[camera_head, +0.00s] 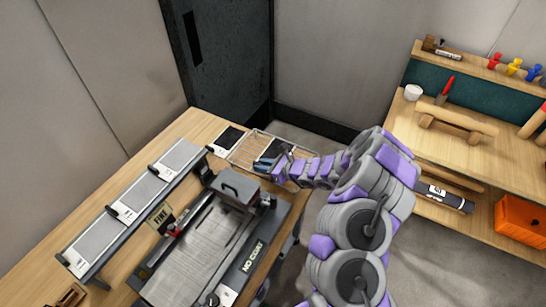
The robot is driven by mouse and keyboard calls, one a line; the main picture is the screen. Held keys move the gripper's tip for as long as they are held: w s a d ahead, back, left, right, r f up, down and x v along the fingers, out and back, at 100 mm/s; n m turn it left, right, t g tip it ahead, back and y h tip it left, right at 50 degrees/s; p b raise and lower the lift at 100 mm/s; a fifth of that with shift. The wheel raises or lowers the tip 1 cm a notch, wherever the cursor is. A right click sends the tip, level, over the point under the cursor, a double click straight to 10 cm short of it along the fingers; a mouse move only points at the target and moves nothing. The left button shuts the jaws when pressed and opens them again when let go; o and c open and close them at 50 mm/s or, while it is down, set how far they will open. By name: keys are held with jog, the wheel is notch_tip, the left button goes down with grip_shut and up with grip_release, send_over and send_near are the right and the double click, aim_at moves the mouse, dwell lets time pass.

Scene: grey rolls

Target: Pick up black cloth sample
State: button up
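My gripper (268,166) is at the end of my grey and purple arm, over a wire rack (248,147) on the wooden bench. A dark patch (277,152) shows right at the gripper and may be the black cloth sample. The gripper and arm cover part of it, and I cannot tell whether the fingers touch it. A black piece with a white edge (229,138) lies on the bench left of the rack. The fingers are too small and dark to show whether they are open or shut.
A flat machine marked "NO COAT" (254,255) with a dark grey block (235,190) stands in front of the rack. A long panelled tray (133,208) runs along its left. A wooden shelf bench (480,165) with an orange box (521,216) is at right.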

jog(key=shift+a, duration=0.3)
grip_shut()
jog(key=shift+d+r, duration=0.1)
jog(key=shift+d, duration=0.1)
